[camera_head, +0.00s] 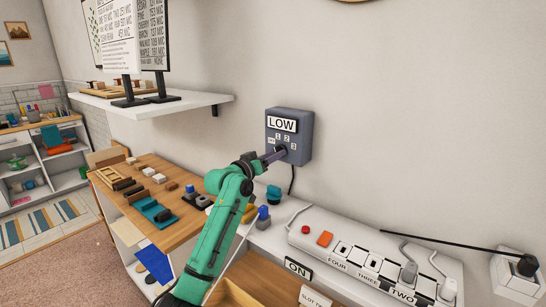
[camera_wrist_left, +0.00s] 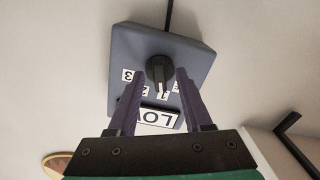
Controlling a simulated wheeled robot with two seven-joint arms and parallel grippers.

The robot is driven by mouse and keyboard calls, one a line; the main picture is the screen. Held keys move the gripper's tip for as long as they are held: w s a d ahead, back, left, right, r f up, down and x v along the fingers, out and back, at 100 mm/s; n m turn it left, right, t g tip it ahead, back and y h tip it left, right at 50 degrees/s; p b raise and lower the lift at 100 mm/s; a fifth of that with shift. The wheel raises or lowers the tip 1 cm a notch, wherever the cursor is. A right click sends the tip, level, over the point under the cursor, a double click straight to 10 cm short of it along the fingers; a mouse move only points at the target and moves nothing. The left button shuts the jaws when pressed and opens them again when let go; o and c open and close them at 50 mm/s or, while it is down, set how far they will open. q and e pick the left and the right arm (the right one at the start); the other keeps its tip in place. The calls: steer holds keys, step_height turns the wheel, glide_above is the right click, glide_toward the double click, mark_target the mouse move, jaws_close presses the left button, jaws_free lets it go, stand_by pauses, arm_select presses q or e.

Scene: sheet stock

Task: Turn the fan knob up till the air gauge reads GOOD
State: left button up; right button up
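A dark grey wall box (camera_head: 303,139) carries a white display (camera_head: 283,124) that reads LOW, with the marks 1, 2 and 3 under it. Its black knob (camera_wrist_left: 160,70) shows in the left wrist view, where the box appears upside down; the knob's pointer is towards the mark 1. My left gripper (camera_wrist_left: 160,78) is open, with one finger on each side of the knob and small gaps visible. In the head view my left gripper (camera_head: 275,155) reaches the box's lower front and partly hides the knob. My right gripper is not in view.
A white power strip (camera_head: 345,252) with switches and plugs lies on the ledge at right. A wooden bench (camera_head: 180,178) with small blocks is at left. A white shelf (camera_head: 180,103) with sign boards hangs above it. The wall right of the box is clear.

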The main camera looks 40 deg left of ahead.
arm_select(q)
steer(key=s+d+b, duration=0.1)
steer(key=s+b, duration=0.4)
steer(key=s, duration=0.9)
steer(key=shift+s+d, duration=0.25)
steer(key=shift+d, duration=0.1)
steer(key=shift+f, duration=0.1)
stand_by(1.8)
